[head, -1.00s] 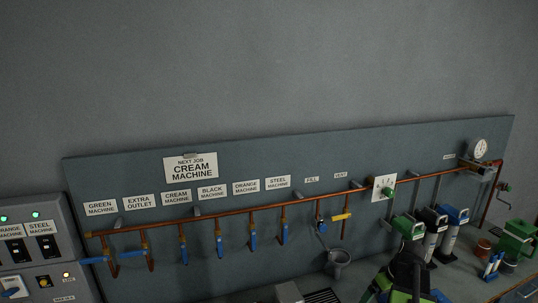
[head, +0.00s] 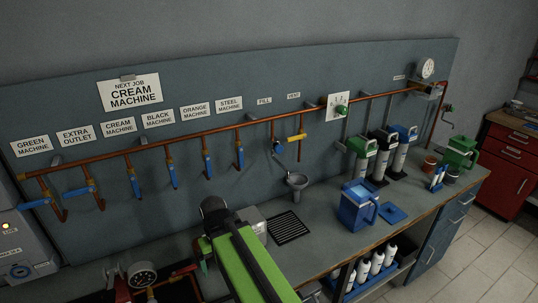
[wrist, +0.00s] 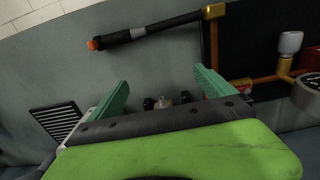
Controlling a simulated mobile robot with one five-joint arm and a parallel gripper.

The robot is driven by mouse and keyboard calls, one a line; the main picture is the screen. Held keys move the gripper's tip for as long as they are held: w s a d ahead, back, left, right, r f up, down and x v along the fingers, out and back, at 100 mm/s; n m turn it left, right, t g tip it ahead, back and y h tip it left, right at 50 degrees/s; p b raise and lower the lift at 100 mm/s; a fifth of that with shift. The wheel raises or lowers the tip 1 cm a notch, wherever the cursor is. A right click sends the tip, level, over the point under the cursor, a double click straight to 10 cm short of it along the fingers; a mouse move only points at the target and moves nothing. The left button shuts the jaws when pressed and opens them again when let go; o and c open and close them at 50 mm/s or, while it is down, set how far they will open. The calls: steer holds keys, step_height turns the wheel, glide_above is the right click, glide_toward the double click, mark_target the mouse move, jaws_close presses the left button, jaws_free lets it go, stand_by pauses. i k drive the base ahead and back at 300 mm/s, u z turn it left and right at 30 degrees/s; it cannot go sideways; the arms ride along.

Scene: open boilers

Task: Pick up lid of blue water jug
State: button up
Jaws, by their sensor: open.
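The blue water jug (head: 358,208) stands upright on the grey bench in the head view, with its top open and pale inside. A flat blue square lid (head: 393,214) lies on the bench just right of the jug, apart from it. In the wrist view my gripper (wrist: 161,78) has its two green fingers wide apart, with nothing between their tips. In the head view my green arm reaches up from the bottom middle, left of the jug and lid; its fingers are not clear there. Neither jug nor lid shows in the wrist view.
A black drain grate (head: 289,227) lies left of the jug. Green, black and blue-topped machines (head: 380,155) stand behind. The bench front right of the lid is clear.

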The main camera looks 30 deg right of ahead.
mark_target(391, 213)
steer(key=z, duration=1.1)
steer(key=k, duration=0.35)
steer(key=z, duration=0.35)
steer(key=i, duration=0.4)
steer(key=z, duration=0.05)
